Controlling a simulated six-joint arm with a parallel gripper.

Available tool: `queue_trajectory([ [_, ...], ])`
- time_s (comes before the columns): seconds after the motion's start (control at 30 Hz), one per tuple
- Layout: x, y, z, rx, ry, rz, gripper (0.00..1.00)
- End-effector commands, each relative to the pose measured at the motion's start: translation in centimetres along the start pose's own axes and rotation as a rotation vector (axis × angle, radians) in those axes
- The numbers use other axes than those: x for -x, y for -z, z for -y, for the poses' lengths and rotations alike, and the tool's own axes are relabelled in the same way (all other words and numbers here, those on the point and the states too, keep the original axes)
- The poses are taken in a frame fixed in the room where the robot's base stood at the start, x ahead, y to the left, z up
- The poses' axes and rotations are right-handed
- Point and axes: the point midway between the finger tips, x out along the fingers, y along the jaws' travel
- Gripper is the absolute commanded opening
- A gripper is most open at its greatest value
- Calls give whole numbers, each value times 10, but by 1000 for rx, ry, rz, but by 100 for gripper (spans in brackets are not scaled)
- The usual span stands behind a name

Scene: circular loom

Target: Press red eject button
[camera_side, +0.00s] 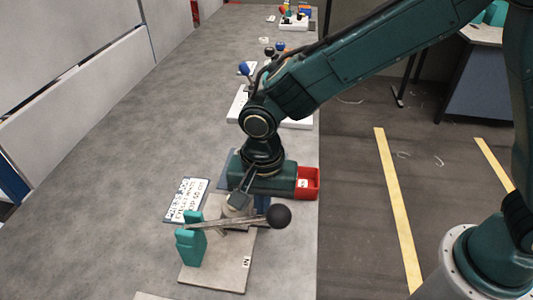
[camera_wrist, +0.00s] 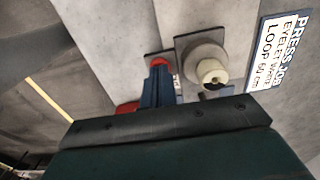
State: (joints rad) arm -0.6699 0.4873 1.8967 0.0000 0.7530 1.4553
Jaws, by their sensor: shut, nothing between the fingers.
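The red button (camera_wrist: 158,62) shows in the wrist view on a small dark-edged plate, just past the tips of my gripper (camera_wrist: 159,78). My gripper's narrow blue fingers are together and empty. Their tips overlap the button in the picture; I cannot tell whether they touch it. The button cannot be made out there. The cream post (camera_wrist: 212,72) stands on a round grey base right of the button in the wrist view.
A lever with a black ball (camera_side: 279,216) and a teal block (camera_side: 190,246) stand close in front of my gripper, over a grey plate (camera_side: 215,274). A red bin (camera_side: 313,178) sits at the table's right edge. A printed sign (camera_side: 187,200) lies left. The left table area is clear.

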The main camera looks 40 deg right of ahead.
Motion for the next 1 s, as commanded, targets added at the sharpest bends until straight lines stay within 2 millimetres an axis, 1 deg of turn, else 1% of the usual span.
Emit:
queue_trajectory([
  [0.03, -6, 0, -1, 0, -7, 1, 0],
  [0.1, -6, 0, -2, 0, -8, 1, 0],
  [0.33, -1, 0, -1, 0, -7, 1, 0],
  [0.8, 40, 0, 0, 0, -3, 0, 0],
  [1.0, 54, 0, 0, 0, -4, 0, 0],
])
